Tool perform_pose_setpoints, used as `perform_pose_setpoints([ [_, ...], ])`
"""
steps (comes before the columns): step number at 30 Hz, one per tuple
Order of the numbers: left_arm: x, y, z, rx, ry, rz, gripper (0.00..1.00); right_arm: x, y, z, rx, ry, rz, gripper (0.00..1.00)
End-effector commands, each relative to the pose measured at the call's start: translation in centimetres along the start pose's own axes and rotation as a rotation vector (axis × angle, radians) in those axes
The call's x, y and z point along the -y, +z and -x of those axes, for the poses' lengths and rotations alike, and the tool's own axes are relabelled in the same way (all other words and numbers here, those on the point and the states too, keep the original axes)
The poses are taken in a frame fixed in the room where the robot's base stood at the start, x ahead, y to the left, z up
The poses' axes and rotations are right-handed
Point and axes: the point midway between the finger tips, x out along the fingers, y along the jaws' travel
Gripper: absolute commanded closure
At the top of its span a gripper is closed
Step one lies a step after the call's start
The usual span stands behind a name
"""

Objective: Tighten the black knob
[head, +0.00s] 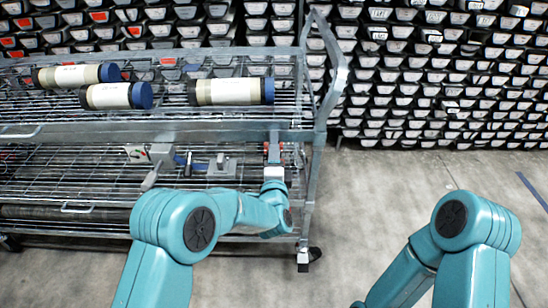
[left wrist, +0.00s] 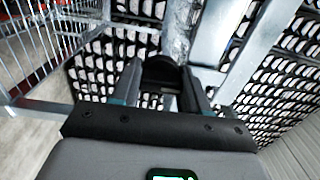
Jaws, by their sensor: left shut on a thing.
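My left gripper (head: 274,158) reaches to the right end of the cart's lower shelf, close to the corner post. In the left wrist view its two fingers (left wrist: 162,88) stand on either side of the black knob (left wrist: 160,72), and the gripper is shut on it. The knob is dark and sits in front of a grey metal post. In the head view I cannot make out the knob behind the gripper. My right arm shows at the lower right, but its gripper is out of view.
The wire cart (head: 180,133) carries several core liners with blue caps, one of them (head: 230,91) above my gripper. A grey box with buttons (head: 138,154) and a clamp-like device (head: 222,166) sit on the lower shelf. Racks (head: 430,70) fill the back. Floor at right is clear.

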Motion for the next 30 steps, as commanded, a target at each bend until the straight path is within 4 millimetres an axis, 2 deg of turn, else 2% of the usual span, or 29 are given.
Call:
perform_pose_setpoints([
  [14,-0.3,-0.1,0.1,-0.002,0.006,-0.016,0.86,0.0,0.0,0.0,0.0,0.0,0.0,0.57],
  [15,-0.3,-0.1,0.1,-0.002,0.006,-0.016,0.46,0.0,0.0,0.0,0.0,0.0,0.0,0.57],
  [17,-0.3,-0.1,0.1,-0.002,0.005,-0.015,0.3,0.0,0.0,0.0,0.0,0.0,0.0,0.57],
  [26,-0.1,0.0,0.1,-0.001,0.002,-0.013,0.3,0.0,0.0,0.0,0.0,0.0,0.0,0.57],
  [30,0.0,-0.1,1.4,-0.003,0.003,-0.014,0.3,0.1,0.0,0.2,0.0,0.0,0.0,0.57],
])
